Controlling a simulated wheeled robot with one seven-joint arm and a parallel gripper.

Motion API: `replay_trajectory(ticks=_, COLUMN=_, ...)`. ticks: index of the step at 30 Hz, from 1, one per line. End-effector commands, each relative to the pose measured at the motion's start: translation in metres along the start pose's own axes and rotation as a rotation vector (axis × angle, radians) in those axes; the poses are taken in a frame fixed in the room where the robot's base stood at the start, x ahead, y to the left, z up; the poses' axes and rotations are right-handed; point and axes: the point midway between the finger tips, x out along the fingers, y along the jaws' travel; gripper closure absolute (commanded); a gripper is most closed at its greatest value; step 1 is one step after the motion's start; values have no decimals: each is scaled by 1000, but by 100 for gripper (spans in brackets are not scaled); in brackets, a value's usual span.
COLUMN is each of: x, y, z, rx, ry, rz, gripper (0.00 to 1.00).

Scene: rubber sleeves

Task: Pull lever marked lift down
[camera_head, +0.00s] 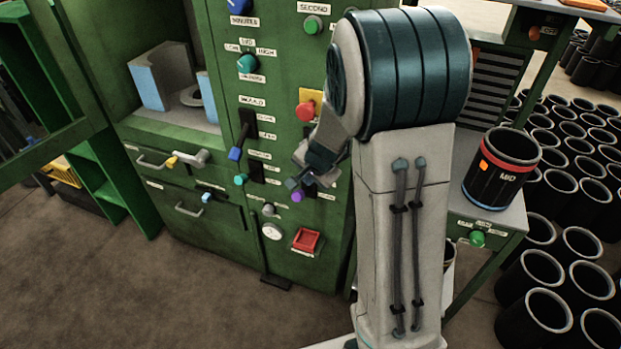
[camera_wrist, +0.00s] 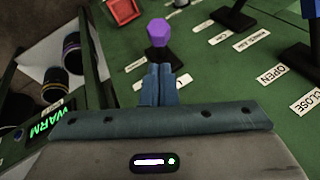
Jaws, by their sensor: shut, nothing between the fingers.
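A lever with a purple knob (camera_head: 297,196) sticks out of the green machine panel (camera_head: 225,110), right of the levers with blue (camera_head: 235,154) and teal (camera_head: 240,179) knobs. I cannot read a "lift" label; several small labels are blurred. My gripper (camera_head: 292,183) is shut and empty close to the purple knob, with the arm partly covering the panel. In the wrist view the purple knob (camera_wrist: 158,33) stands just beyond my closed fingertips (camera_wrist: 161,68). I cannot tell whether they touch. Labels beside a lever at right read OPEN (camera_wrist: 271,75) and CLOSE (camera_wrist: 307,102).
A red emergency-style button (camera_head: 306,111) sits above, and a red square button (camera_head: 306,240) and a white gauge (camera_head: 272,231) sit below. A black MID sleeve (camera_head: 502,165) stands on a side shelf at right. Many black sleeves cover the floor at right. Floor at front left is clear.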

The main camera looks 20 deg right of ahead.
Motion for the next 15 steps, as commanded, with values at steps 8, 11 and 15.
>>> replay_trajectory(ticks=8, x=48, y=1, z=0, rx=2, ry=-1, rz=1, gripper=100)
replay_trajectory(ticks=11, x=56, y=1, z=0, rx=0, ry=-1, rz=0, gripper=100)
replay_trajectory(ticks=15, x=60, y=0, z=0, rx=0, ry=-1, rz=0, gripper=100)
